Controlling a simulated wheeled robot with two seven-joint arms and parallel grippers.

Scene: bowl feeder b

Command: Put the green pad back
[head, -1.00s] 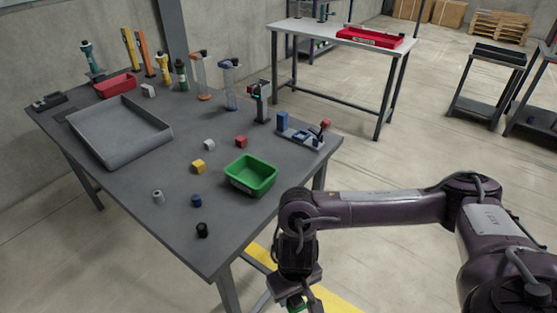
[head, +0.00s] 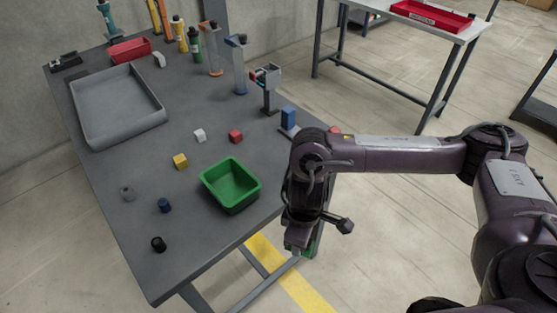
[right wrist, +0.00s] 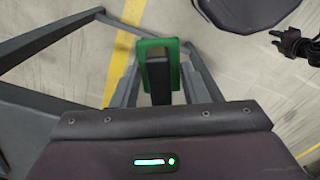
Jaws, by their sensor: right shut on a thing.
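The green pad (right wrist: 176,50) is in my right gripper (right wrist: 158,75), shut on it, with a dark finger in front of the pad in the right wrist view. In the head view only a bit of the pad (head: 311,246) shows below my right wrist, just off the table's right edge and over the floor. My right arm hides much of the pad there. A dark gripper-like shape (right wrist: 293,45) at the right edge of the right wrist view looks like my left gripper; its jaws are unclear.
On the grey table (head: 115,180), a green bin (head: 230,185) sits near my right wrist, with small cubes and cylinders left of it. A stand (head: 268,90) and a blue block (head: 288,118) are behind. A grey tray (head: 118,108) is far left. My arm partly covers the right edge.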

